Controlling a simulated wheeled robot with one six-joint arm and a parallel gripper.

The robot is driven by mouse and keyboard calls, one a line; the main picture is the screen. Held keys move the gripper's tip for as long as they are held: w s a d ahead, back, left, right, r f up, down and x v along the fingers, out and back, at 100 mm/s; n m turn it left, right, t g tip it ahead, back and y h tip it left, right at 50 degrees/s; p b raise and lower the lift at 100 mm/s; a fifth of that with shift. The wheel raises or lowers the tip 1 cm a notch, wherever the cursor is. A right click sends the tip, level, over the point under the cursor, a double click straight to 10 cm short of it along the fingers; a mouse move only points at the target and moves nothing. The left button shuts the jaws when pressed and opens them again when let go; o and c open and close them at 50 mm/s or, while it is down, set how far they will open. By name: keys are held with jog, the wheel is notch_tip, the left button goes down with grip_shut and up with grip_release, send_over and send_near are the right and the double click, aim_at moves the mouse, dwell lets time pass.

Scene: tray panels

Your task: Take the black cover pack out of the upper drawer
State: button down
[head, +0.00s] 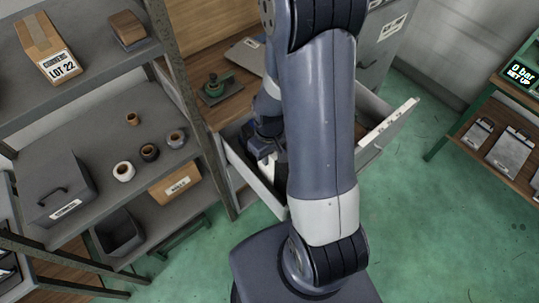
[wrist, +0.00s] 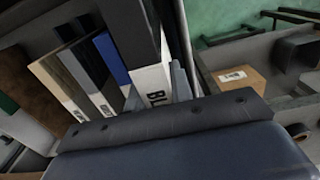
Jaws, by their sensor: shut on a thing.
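The upper drawer (head: 250,176) stands pulled out of the cabinet, its inside largely hidden by my arm in the head view. My gripper (head: 264,152) is over the drawer's left part, pointing down. In the wrist view the black cover pack (wrist: 131,28) has a white label starting "BL". My gripper is shut on this pack; the contact itself is mostly hidden. Beside it, to the left, stand a blue pack (wrist: 111,60), a dark grey one (wrist: 88,72) and a cream one (wrist: 58,88), upright in a row. I cannot tell whether the black pack is raised clear.
The drawer front (head: 390,124) juts out right of my arm. A shelf rack stands close on the left, with a labelled cardboard box (head: 174,184) and a dark bin (head: 117,232). A green-based fixture (head: 215,88) sits on the cabinet top. Green floor is clear at right.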

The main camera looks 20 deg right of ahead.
jog(key=shift+r+p, duration=3.3)
jog(key=shift+r, duration=1.3)
jog(key=shift+r+p, duration=0.5)
jog(key=shift+r, duration=0.7)
